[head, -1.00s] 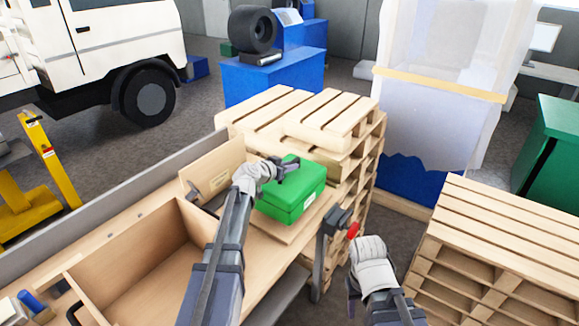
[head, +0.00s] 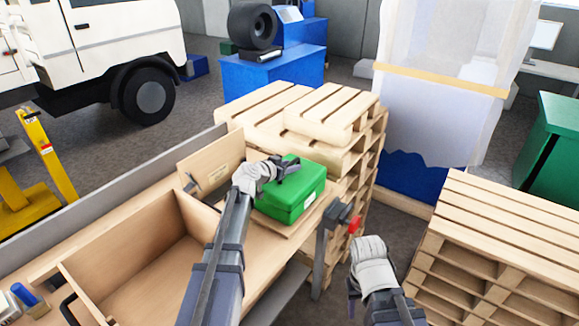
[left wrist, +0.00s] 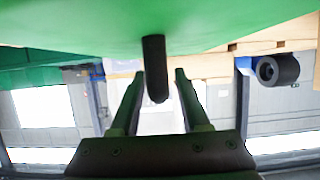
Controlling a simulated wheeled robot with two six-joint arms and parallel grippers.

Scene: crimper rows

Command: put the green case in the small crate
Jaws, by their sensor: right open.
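The green case (head: 291,199) sits level on a wooden surface in the middle of the head view, a pale label on its near side. My left gripper (head: 287,168) is over its top at the upper left. In the left wrist view, the case (left wrist: 120,25) fills the top, and its dark handle (left wrist: 155,68) stands between my left fingers, with narrow gaps showing. An open wooden crate (head: 150,288) lies left of my left arm and looks empty where seen. My right gripper (head: 368,250) is at lower centre right, clear of the case; its fingertips are hidden.
An upright wooden panel (head: 208,163) stands left of the case. A grey post with a red tip (head: 355,224) stands at its right. Stacked pallets (head: 335,112) rise behind, and another stack (head: 505,225) is at right. Small items lie at the lower left.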

